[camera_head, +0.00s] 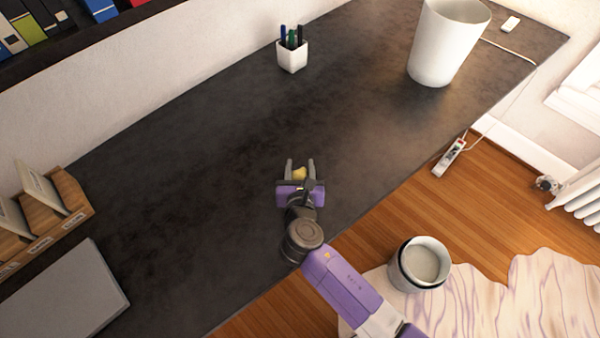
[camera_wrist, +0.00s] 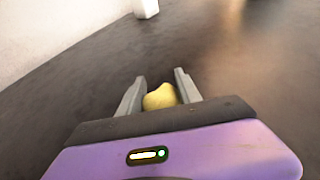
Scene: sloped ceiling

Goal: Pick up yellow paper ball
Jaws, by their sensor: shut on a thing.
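The yellow paper ball (camera_head: 299,174) is a small crumpled lump between the two grey fingers of my gripper (camera_head: 300,167), over the dark desk (camera_head: 210,150). In the wrist view the paper ball (camera_wrist: 160,97) sits between the fingers of my gripper (camera_wrist: 158,88), close to the palm. The fingers are shut on it. The palm edge hides the ball's near side. I cannot tell whether the ball touches the desk or is just above it.
A white pen cup (camera_head: 292,57) stands at the back of the desk. A large white bin (camera_head: 447,42) stands at its far right. A wooden organizer (camera_head: 70,195) and a grey flat box (camera_head: 75,290) are at the left. The desk around my gripper is clear.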

